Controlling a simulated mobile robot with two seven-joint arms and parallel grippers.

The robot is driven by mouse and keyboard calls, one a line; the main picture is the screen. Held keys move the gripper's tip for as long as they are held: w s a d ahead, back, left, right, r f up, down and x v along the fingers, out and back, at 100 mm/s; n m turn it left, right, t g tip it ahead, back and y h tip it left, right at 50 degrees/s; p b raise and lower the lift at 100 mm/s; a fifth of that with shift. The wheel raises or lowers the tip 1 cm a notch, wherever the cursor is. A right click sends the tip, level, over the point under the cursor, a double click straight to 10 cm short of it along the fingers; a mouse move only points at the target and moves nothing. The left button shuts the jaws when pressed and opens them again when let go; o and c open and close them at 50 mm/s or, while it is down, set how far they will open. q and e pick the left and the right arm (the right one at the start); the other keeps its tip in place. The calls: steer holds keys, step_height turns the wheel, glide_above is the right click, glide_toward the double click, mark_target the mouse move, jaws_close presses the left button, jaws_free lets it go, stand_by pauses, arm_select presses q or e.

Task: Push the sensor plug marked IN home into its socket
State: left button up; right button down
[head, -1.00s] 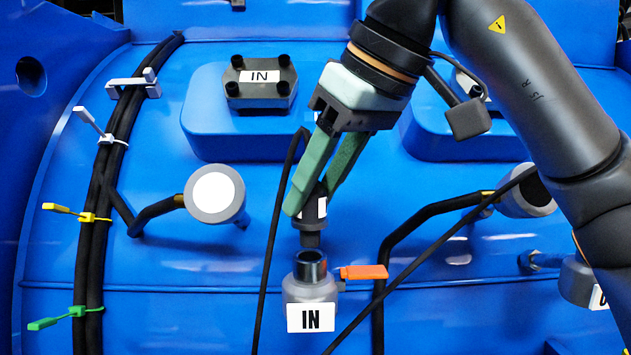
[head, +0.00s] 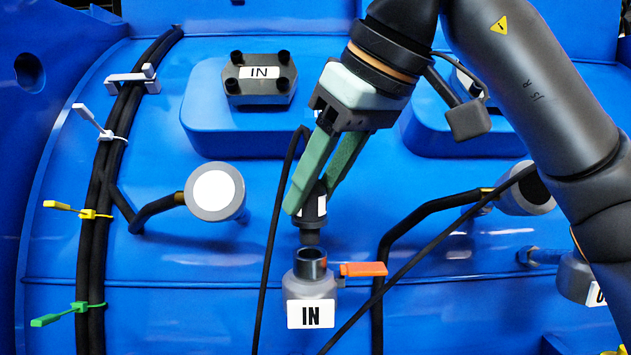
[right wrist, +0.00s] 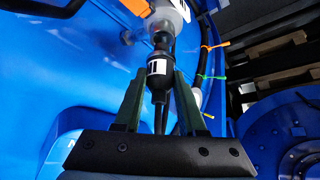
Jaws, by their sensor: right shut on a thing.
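The black sensor plug (head: 311,224) with a white label hangs nose down in my right gripper (head: 311,200), whose green fingers are shut on it. The label is partly hidden by a finger. The plug's nose is just above the dark round mouth of the grey socket (head: 310,279) marked IN and looks roughly in line with it. My left gripper is not in view.
An orange lever (head: 363,269) sticks out right of the socket. Thin black cables run down on both sides of it. A white-faced round part (head: 214,192) and a cable bundle with coloured ties (head: 97,195) are on the left. A black bolted block (head: 261,80) marked IN is above.

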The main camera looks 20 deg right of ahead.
mark_target(321, 208)
steer(key=shift+f+b, duration=0.8)
steer(key=shift+f, duration=0.9)
steer(key=shift+c, duration=2)
jaws_free()
steer(key=p+v, duration=0.2)
steer(key=v, duration=1)
steer(key=shift+r+p, duration=0.25)
steer(key=shift+p, duration=0.05)
steer(key=shift+s, duration=0.15)
